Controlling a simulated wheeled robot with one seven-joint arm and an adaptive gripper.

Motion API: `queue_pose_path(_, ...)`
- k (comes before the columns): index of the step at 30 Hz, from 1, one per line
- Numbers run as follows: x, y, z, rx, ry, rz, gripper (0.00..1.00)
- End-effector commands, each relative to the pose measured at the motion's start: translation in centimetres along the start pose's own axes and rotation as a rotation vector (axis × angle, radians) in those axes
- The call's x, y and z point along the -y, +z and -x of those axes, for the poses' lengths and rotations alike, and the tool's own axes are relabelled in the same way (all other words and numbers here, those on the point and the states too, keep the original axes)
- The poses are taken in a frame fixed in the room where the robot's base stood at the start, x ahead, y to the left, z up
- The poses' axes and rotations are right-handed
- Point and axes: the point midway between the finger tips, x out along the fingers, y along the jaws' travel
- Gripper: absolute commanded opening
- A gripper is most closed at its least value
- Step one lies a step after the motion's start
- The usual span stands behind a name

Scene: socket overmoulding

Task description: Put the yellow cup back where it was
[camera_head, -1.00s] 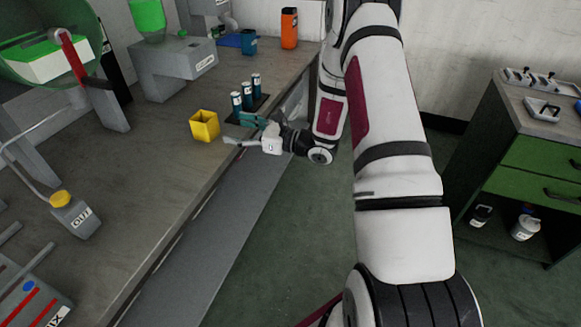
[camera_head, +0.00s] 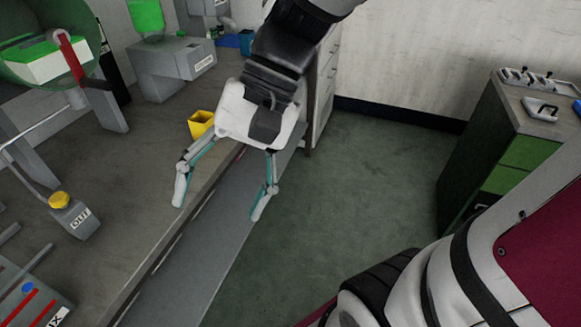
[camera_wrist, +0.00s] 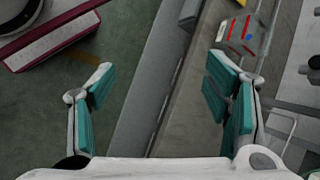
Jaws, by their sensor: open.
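The yellow cup (camera_head: 199,123) stands on the grey workbench (camera_head: 135,180) near its front edge, in the head view. It is partly hidden behind my gripper's body. My gripper (camera_head: 219,208) is open and empty, its fingers spread wide over the bench's front edge, nearer the camera than the cup. In the wrist view, my gripper (camera_wrist: 162,95) also shows open with nothing between its teal pads. The cup is not seen in the wrist view.
A blue cup (camera_head: 247,42) is at the back. A green cabinet (camera_head: 500,150) stands right, across open floor.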

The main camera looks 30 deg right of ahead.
Motion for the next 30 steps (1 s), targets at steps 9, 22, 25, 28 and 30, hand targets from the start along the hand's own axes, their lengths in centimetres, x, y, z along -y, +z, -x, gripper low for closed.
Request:
queue_pose_path(9, -8.3, 4.1, 2.8, -0.283, 0.382, 0.372, 0.71)
queue_pose_path(22, -11.2, 4.4, 4.5, -0.397, 0.522, 0.489, 0.71)
queue_pose_path(25, -11.1, 4.4, 4.5, -0.397, 0.521, 0.489, 0.71)
queue_pose_path(28, -10.9, 4.5, 4.8, -0.401, 0.52, 0.489, 0.71)
queue_pose_path(30, -10.6, 4.9, 5.6, -0.411, 0.518, 0.492, 0.71)
